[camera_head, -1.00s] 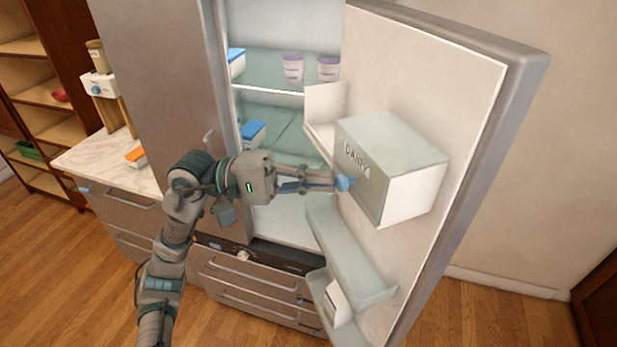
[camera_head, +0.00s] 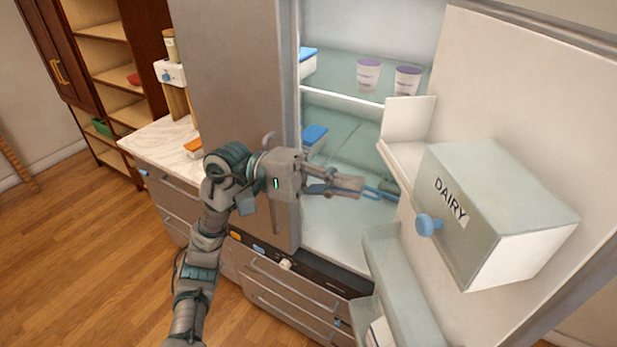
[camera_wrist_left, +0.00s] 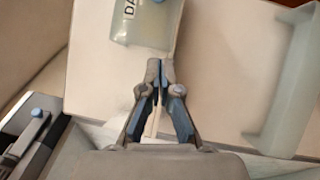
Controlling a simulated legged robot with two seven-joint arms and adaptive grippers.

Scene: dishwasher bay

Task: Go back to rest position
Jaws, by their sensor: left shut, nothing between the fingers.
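My left arm comes in from the lower left in the head view, and its gripper (camera_head: 375,190) reaches across the front of the open fridge. The gripper is shut and empty. In the left wrist view the fingertips (camera_wrist_left: 160,75) are together, with the dairy box (camera_wrist_left: 150,28) beyond them. In the head view the dairy box (camera_head: 490,215), with its blue knob (camera_head: 429,225), is on the inside of the open fridge door (camera_head: 550,110). The gripper is left of the knob and appears apart from it. My right gripper is not in view.
The fridge shelf (camera_head: 345,98) holds two purple-lidded cups (camera_head: 368,74). Door bins (camera_head: 405,290) stick out below the dairy box. A marble counter (camera_head: 160,145) and wooden shelves (camera_head: 105,75) stand at the left. The floor (camera_head: 85,240) at lower left is clear.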

